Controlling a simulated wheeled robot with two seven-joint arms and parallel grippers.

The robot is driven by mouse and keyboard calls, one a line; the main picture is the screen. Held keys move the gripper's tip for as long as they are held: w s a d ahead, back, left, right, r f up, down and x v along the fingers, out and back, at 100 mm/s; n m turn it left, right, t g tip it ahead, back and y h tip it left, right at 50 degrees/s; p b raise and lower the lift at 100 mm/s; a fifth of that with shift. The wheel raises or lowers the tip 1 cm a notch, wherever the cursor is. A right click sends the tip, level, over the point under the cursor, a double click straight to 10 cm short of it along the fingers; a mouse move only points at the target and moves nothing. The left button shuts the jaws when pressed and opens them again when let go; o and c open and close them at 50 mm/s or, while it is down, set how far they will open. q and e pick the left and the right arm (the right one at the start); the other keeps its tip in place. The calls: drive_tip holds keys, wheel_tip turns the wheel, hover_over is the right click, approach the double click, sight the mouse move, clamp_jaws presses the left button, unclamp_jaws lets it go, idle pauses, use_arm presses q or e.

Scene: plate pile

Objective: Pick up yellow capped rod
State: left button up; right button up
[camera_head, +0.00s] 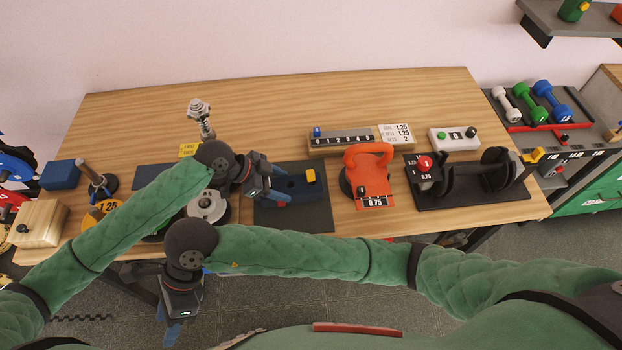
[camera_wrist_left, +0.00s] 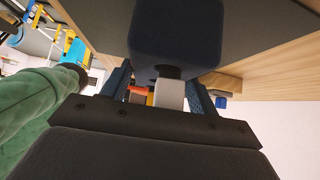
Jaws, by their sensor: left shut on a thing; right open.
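A yellow cap (camera_head: 310,175) shows at the right end of a dark blue block (camera_head: 293,188) on a dark mat. My left gripper (camera_head: 262,187) is at the block's left end, apart from the yellow cap. In the left wrist view, the gripper (camera_wrist_left: 165,95) is shut on a small pale grey piece (camera_wrist_left: 170,95) below a black stem and a dark blue block (camera_wrist_left: 175,35). A narrow tan face shows beside the grey one; I cannot tell whether it belongs to the same piece. My right gripper (camera_head: 178,310) is open and empty, in front of the table edge.
An orange kettlebell-like object (camera_head: 368,165) stands right of the mat. A numbered wooden rack (camera_head: 350,140) lies behind. A black dumbbell stand (camera_head: 470,180) is at the right. A metal spring post (camera_head: 202,115) stands behind my left arm. My right arm crosses the front edge.

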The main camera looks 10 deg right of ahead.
drive_tip(key=w+d+r+m+y, duration=0.1)
drive_tip(key=w+d+r+m, duration=0.2)
drive_tip(key=w+d, duration=1.55)
drive_tip(key=t+h, duration=0.2)
drive_tip(key=t, duration=0.3)
approach(311, 172)
drive_tip(key=x, duration=0.5)
drive_tip(key=shift+d+f, duration=0.1)
drive_tip(key=shift+d, duration=0.2)
drive_tip(key=shift+a+x, duration=0.25)
drive_tip(key=shift+x, duration=2.35)
clamp_jaws()
